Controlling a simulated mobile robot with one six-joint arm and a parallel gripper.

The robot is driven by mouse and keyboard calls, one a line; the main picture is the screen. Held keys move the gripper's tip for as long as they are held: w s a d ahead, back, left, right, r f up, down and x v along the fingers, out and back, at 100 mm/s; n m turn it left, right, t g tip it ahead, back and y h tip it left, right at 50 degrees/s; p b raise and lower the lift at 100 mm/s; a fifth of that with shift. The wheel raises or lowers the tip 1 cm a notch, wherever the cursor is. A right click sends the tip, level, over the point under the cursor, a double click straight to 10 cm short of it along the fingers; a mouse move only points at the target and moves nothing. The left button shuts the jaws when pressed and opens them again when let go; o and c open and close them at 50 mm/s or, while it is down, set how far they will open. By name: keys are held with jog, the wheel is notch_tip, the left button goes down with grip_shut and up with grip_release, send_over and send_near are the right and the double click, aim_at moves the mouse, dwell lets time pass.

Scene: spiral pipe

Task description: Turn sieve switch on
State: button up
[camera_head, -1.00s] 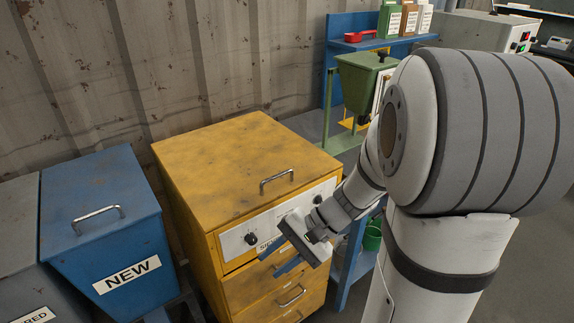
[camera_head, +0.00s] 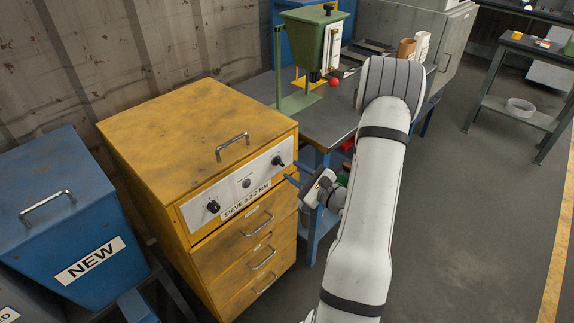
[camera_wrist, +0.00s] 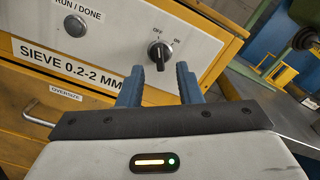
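The yellow sieve cabinet (camera_head: 180,115) has a white panel marked SIEVE 0.2-2 MM. The black rotary sieve switch (camera_wrist: 160,53) sits at the panel's right end, under OFF and ON labels; its handle seems to point up towards OFF. It also shows in the head view (camera_head: 278,162). My gripper (camera_wrist: 160,74) is open and empty. Its two blue fingers point at the panel, with the switch between their tips in the wrist view. In the head view my gripper (camera_head: 303,187) is just right of and below the switch, apparently short of it.
A second black knob (camera_head: 213,206) and a RUN / DONE indicator (camera_wrist: 75,26) are on the same panel. Drawers with metal handles (camera_head: 256,224) are below. A blue NEW bin (camera_head: 75,215) stands left, a grey bench (camera_head: 335,120) with a green hopper (camera_head: 313,45) right. Floor at right is free.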

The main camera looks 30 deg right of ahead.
aim_at(282, 164)
jog(key=shift+x, duration=2.2)
jog(key=shift+c, duration=0.3)
grip_shut()
